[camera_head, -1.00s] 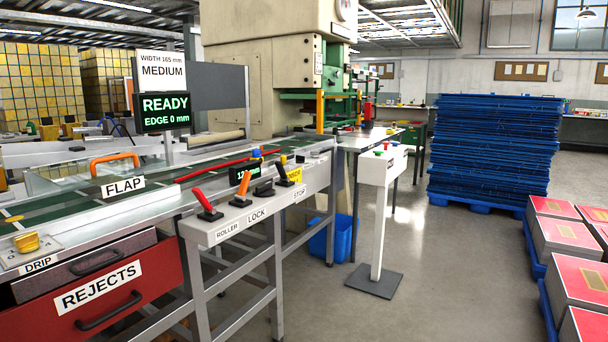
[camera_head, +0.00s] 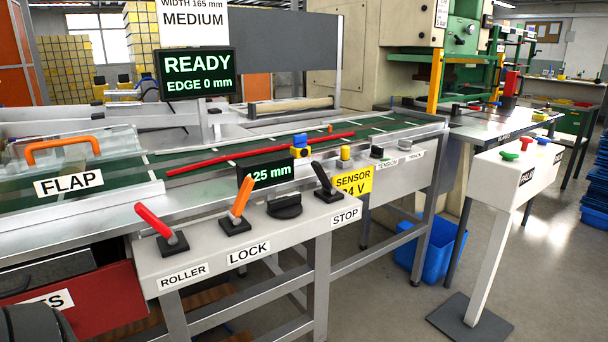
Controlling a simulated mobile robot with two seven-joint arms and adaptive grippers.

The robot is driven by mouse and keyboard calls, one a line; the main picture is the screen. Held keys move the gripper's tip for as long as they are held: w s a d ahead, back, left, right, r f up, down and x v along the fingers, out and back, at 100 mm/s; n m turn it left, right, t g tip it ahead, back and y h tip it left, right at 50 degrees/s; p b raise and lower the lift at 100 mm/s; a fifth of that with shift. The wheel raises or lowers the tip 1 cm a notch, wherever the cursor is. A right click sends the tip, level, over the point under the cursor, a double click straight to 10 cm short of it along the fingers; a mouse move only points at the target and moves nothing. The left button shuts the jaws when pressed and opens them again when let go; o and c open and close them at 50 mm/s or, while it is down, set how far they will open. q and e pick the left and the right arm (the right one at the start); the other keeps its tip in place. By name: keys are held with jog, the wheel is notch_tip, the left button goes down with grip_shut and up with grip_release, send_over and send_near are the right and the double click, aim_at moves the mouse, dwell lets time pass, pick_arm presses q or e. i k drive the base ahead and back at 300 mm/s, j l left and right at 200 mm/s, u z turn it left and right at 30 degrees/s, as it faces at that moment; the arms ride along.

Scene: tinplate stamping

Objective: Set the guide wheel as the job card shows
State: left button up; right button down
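The job card (camera_head: 193,22) stands above the line and reads WIDTH 165 mm, MEDIUM. Below it a screen (camera_head: 197,75) reads READY, EDGE 0 mm. A small display (camera_head: 265,176) on the control ledge shows what looks like 125 mm in green. A low black knob (camera_head: 285,206), perhaps the guide wheel, sits in front of it, between the orange LOCK lever (camera_head: 241,203) and the black STOP lever (camera_head: 323,180). The red ROLLER lever (camera_head: 156,224) is at the left. Neither gripper shows; a dark rounded part at the bottom left corner may be mine.
A clear box with an orange handle (camera_head: 62,147) stands behind the FLAP label. A red guide bar (camera_head: 258,153) lies over the green belt. A white pedestal (camera_head: 493,236) with colored buttons stands at the right. A blue bin (camera_head: 432,248) is under the line.

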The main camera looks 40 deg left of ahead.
aim_at(288, 206)
jog(key=i+l+u, duration=0.1)
jog(key=i+u, duration=0.3)
jog(key=i+l+u, duration=0.15)
jog(key=u, duration=0.25)
jog(key=i+l+u, duration=0.4)
